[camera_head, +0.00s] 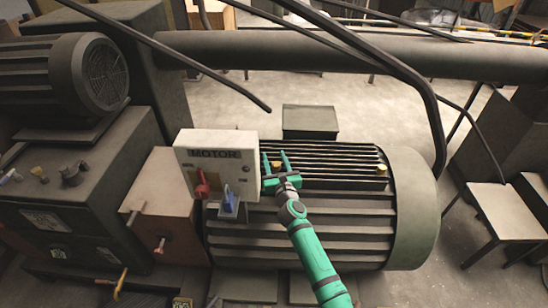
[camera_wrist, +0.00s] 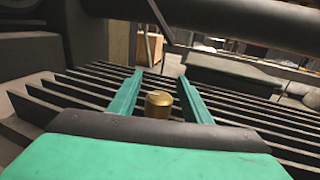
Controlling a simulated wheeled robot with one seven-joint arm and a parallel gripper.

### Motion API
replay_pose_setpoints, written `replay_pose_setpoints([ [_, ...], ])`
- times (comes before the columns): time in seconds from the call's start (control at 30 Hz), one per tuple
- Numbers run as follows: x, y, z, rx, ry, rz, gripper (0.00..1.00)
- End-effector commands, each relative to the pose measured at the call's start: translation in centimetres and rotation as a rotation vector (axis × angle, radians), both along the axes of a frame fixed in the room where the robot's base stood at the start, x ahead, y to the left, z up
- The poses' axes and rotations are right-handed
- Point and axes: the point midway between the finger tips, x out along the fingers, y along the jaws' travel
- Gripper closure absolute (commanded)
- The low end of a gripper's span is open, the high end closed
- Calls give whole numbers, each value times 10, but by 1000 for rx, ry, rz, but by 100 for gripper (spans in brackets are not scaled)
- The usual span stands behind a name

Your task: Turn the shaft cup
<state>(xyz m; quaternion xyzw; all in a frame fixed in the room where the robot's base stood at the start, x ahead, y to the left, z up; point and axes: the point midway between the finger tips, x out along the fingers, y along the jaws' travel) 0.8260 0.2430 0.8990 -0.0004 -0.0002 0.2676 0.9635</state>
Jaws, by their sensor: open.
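Two small brass cups sit on top of the ribbed motor housing (camera_head: 300,228). The nearer-to-panel cup (camera_head: 276,164) is between the fingers of my gripper (camera_head: 275,157); the other cup (camera_head: 381,169) is apart to the right, near the round end. In the wrist view a brass cup (camera_wrist: 158,104) stands upright between the two green fingers of my gripper (camera_wrist: 160,77), with gaps on both sides. My gripper is open and holds nothing. The cup's lower part is hidden behind my gripper's dark front edge. I cannot tell which cup is the shaft cup.
A white MOTOR panel (camera_head: 215,165) with a red lever (camera_head: 202,186) and a blue lever (camera_head: 229,197) stands just left of my gripper. A thick dark pipe (camera_head: 350,57) and bent cables (camera_head: 425,95) run above the housing. A dark box (camera_head: 310,120) is behind.

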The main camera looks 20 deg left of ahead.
Motion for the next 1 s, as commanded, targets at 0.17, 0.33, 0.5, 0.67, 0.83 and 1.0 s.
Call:
replay_pose_setpoints([
  [0.17,6,5,0,1,1,1,56],
  [0.33,8,5,0,1,1,0,56],
  [0.5,8,5,0,1,1,0,58],
  [0.67,8,5,0,1,1,0,96],
  [0.83,8,5,0,1,1,-3,97],
  [1.0,8,6,-1,3,2,-39,97],
])
